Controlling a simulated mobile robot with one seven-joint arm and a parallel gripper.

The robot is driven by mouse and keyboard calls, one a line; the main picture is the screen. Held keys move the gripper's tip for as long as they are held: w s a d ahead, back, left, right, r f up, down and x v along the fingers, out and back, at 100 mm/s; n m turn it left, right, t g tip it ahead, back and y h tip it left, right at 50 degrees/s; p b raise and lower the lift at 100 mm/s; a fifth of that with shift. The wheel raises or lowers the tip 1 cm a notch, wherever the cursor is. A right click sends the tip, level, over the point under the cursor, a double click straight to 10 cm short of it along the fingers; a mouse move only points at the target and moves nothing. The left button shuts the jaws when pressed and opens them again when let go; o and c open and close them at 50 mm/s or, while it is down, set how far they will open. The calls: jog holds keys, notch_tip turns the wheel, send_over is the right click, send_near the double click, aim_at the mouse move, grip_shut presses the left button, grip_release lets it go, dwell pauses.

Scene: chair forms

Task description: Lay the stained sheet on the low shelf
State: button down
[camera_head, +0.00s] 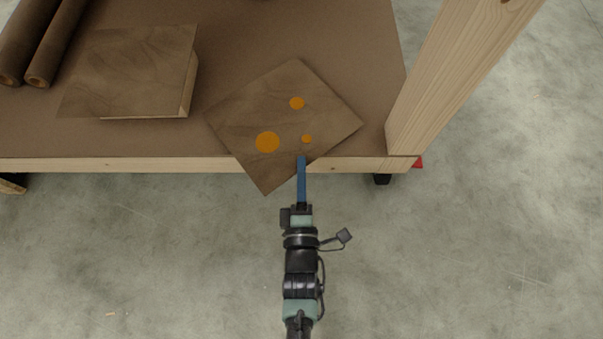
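The stained sheet (247,115) is a thin brown wooden square with several orange spots, one large and others smaller. It is turned at an angle on or just above the brown shelf surface (345,45), and its near corner sticks out past the front edge. My gripper (301,162) comes from the front, with a blue finger lying over the sheet's near right edge. The fingers are stacked in this view, so the lower one is hidden. I cannot tell whether they grip the sheet or whether the sheet touches the shelf.
A thicker plain brown block or stack (135,70) lies left of the sheet. Two dark brown rolls (40,45) lie at the far left. A pale wooden post (455,75) rises at the shelf's right front corner. The surface behind the sheet is bare. Grey floor is open in front.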

jog(key=shift+f, duration=0.65)
jog(key=shift+f, duration=0.15)
jog(key=c, duration=1.5)
grip_release()
jog(key=o, duration=0.4)
